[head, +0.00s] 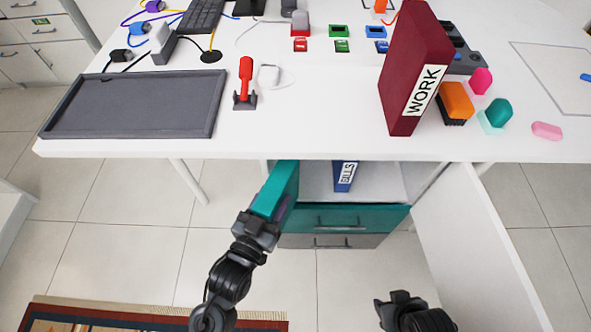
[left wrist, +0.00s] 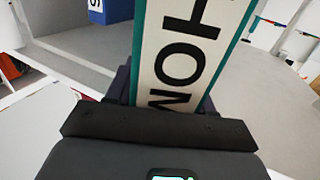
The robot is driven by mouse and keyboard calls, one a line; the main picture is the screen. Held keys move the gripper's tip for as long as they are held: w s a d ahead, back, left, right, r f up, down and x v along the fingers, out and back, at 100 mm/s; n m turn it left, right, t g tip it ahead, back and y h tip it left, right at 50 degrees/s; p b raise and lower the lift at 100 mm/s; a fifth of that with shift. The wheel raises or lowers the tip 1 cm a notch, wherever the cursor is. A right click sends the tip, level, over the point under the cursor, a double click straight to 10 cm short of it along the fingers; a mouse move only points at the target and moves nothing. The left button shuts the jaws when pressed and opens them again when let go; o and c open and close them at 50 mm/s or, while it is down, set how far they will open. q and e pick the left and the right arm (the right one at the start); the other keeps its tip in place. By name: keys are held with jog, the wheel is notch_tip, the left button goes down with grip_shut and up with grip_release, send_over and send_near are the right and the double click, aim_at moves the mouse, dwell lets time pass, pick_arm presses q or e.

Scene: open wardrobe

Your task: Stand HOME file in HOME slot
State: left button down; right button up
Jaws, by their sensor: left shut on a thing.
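The teal HOME file (head: 276,190) is in my left gripper (head: 262,222), tilted, at the left front of the open cabinet under the table. Its white label with "HOM" showing fills the middle of the left wrist view (left wrist: 185,50); the rest of the word is hidden. My left gripper is shut on the file's near end. A blue BILLS file (head: 345,175) stands inside the cabinet, right of the HOME file. It also shows in the left wrist view (left wrist: 108,10). Slot dividers cannot be made out. My right gripper (head: 398,298) is low at the front, empty; its finger gap is unclear.
A dark red WORK file (head: 410,70) stands on the white table (head: 310,140) above. The cabinet's white door (head: 480,245) stands open on the right. A teal drawer (head: 345,220) lies below the shelf. A rug (head: 130,318) lies at the lower left.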

pick_arm(q)
jog(key=w+d+f+b, duration=0.1)
jog(key=w+d+b, duration=0.1)
jog(key=w, duration=0.3)
jog(key=w+d+f+b, duration=0.2)
jog(key=w+b, duration=0.2)
jog(key=w, duration=0.2)
jog(key=shift+w+d+f, duration=0.15)
jog(key=shift+w+d, duration=0.1)
jog(key=shift+f, duration=0.1)
jog(key=c, duration=0.7)
grip_release()
jog(key=shift+f, duration=0.15)
